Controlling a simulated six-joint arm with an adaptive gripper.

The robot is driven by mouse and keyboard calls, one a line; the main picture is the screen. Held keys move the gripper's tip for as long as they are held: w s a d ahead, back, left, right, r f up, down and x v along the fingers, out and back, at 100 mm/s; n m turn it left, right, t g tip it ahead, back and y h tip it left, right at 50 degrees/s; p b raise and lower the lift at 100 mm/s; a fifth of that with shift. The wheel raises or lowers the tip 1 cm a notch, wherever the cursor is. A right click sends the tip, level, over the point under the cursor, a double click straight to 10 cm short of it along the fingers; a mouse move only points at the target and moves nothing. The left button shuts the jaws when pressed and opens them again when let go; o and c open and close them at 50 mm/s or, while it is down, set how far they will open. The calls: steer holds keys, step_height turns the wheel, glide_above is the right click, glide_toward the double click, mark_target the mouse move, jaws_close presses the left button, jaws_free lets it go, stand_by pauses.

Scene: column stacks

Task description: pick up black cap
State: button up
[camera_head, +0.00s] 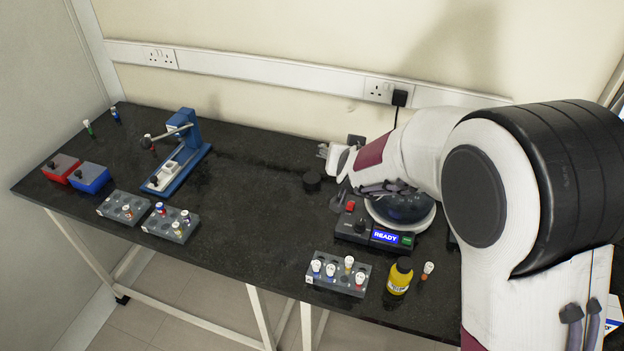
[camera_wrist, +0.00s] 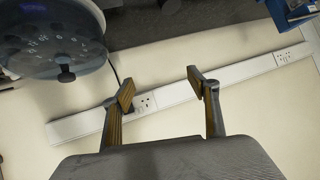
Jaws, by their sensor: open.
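The black cap (camera_head: 312,181) is a short dark round piece on the black bench, left of the round-topped device. A dark round piece at the top edge of the wrist view (camera_wrist: 158,5) looks like the same cap, partly cut off. My gripper (camera_head: 322,151) is near the back of the bench, behind the cap in the picture and apart from it. In the wrist view my gripper (camera_wrist: 160,88) has its two fingers wide apart with nothing between them, facing the wall and its socket rail.
The round-topped device (camera_head: 386,237) with a READY display stands under my arm. A grey vial rack (camera_head: 323,283) and a yellow bottle (camera_head: 399,276) stand in front. A blue press (camera_head: 187,150), more racks and red and blue boxes (camera_head: 90,178) are left. The middle bench is clear.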

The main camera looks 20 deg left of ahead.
steer(key=w+a+f, duration=0.2)
steer(key=a+f, duration=0.3)
steer(key=f, duration=0.3)
steer(key=t+h, duration=0.2)
glide_toward(312, 179)
steer(key=shift+w+d, duration=0.3)
steer(key=shift+w, duration=0.5)
steer(key=shift+w, duration=0.1)
steer(key=shift+x, duration=1.2)
steer(key=shift+a+f, duration=0.15)
steer(key=shift+f, duration=0.05)
steer(key=shift+w+a+f, duration=0.25)
steer(key=shift+w+f, duration=0.2)
steer(key=shift+w, duration=0.15)
steer(key=shift+w+a+f, duration=0.25)
steer(key=shift+w+f, duration=0.25)
steer(key=shift+w, duration=0.1)
steer(key=shift+x, duration=0.95)
steer(key=shift+r, duration=0.1)
